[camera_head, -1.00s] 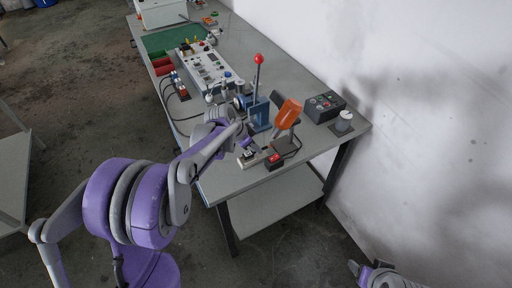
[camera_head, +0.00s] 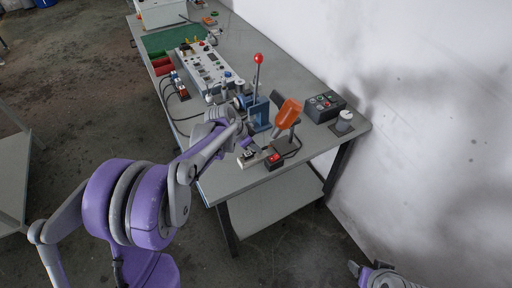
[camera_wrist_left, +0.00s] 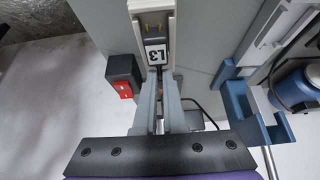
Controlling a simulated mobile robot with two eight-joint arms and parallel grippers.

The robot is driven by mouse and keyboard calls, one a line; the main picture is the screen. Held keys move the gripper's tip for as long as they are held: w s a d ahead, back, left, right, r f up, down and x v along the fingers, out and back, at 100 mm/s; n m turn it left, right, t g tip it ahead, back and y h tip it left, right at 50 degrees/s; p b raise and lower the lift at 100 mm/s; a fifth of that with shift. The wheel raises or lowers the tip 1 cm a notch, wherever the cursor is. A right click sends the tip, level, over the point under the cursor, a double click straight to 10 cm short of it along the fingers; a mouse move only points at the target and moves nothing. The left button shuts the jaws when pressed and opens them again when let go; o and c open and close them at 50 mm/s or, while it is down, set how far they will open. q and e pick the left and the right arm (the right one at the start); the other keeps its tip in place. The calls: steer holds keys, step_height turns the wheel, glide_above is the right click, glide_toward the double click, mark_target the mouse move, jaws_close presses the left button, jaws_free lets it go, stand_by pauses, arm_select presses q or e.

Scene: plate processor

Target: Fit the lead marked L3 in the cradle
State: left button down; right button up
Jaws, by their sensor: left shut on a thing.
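The lead marked L3 (camera_wrist_left: 156,55) shows a dark plug body with a white label in the left wrist view. It lies in line with a pale channel-shaped cradle (camera_wrist_left: 170,20), between its side walls, with brass pins (camera_wrist_left: 154,28) just beyond its far end. Whether plug and pins touch, I cannot tell. My left gripper (camera_wrist_left: 158,98) is shut on the near end of the lead. In the head view the gripper (camera_head: 246,143) is at the cradle (camera_head: 257,160) near the table's front end. My right gripper is not in view; only part of my right arm shows at bottom right.
A black box with a red switch (camera_head: 275,160) stands beside the cradle. A blue lever press (camera_head: 259,115) with a red knob and an orange-handled part (camera_head: 288,112) stand close behind. A button box (camera_head: 323,107) is at the right. The table edge is near.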

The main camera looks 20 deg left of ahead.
arm_select(q)
steer(key=shift+f+b, duration=0.3)
steer(key=shift+f, duration=0.25)
steer(key=c, duration=0.9)
jaws_free()
steer(key=v, duration=1.1)
steer(key=s+d+f+n+y, duration=0.1)
steer(key=s+d+n, duration=0.1)
steer(key=s, duration=0.6)
steer(key=s+d+f+n+y+p, duration=0.1)
steer(key=s+d+n, duration=0.2)
steer(key=s, duration=0.5)
steer(key=s+d+f+n+y, duration=0.2)
steer(key=s+n, duration=0.1)
steer(key=s, duration=0.5)
steer(key=shift+s+d+t, duration=0.25)
steer(key=shift+s+t, duration=0.05)
steer(key=shift+t, duration=0.1)
